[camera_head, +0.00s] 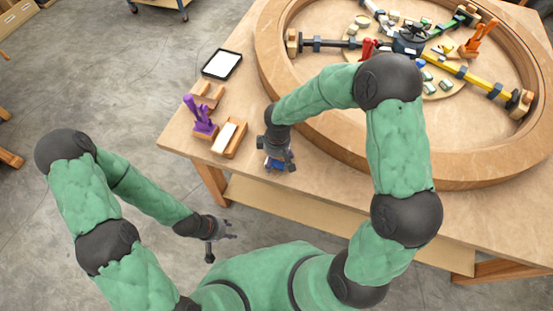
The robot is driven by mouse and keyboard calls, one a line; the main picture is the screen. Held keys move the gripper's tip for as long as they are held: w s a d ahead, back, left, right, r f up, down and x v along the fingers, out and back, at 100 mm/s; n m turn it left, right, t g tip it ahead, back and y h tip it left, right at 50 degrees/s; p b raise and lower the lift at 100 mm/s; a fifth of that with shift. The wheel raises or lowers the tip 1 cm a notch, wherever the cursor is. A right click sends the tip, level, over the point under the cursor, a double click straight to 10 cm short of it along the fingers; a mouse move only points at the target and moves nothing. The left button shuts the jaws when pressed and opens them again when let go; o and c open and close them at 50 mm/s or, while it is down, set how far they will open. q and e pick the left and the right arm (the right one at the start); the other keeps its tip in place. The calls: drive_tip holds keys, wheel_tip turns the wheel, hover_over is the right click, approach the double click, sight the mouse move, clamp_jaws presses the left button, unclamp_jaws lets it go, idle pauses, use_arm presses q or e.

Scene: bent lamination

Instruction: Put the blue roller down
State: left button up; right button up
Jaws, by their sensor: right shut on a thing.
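My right gripper (277,163) is over the table's left front part, pointing down and shut on the blue roller (270,163). Only small blue parts of the roller show, as the gripper hides most of it. I cannot tell whether the roller touches the table. My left gripper (232,231) is off the table, in front of its edge and low over the floor. Its fingers look apart, with nothing between them.
Left of my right gripper are a wooden holder with a white top (229,138), a purple clamp (199,118), a wooden rest (208,94) and a black-rimmed white tray (222,64). A large wooden ring (300,118) fills the table's right side, with several clamps inside.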

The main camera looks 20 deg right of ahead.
drive_tip(key=o, duration=1.2)
drive_tip(key=shift+s+d+f, duration=0.1)
drive_tip(key=shift+s+f, duration=0.3)
drive_tip(key=shift+o, duration=1.4)
drive_tip(key=shift+w+d, duration=0.1)
drive_tip(key=shift+d, duration=0.1)
drive_tip(key=shift+w+a+r+p, duration=0.1)
drive_tip(key=shift+r+p, duration=0.3)
drive_tip(key=shift+r, duration=0.15)
wheel_tip(320, 180, up, 12)
drive_tip(key=p, duration=0.3)
drive_tip(key=shift+w+r+p, duration=0.15)
drive_tip(key=shift+r+p, duration=0.05)
drive_tip(key=shift+p, duration=0.1)
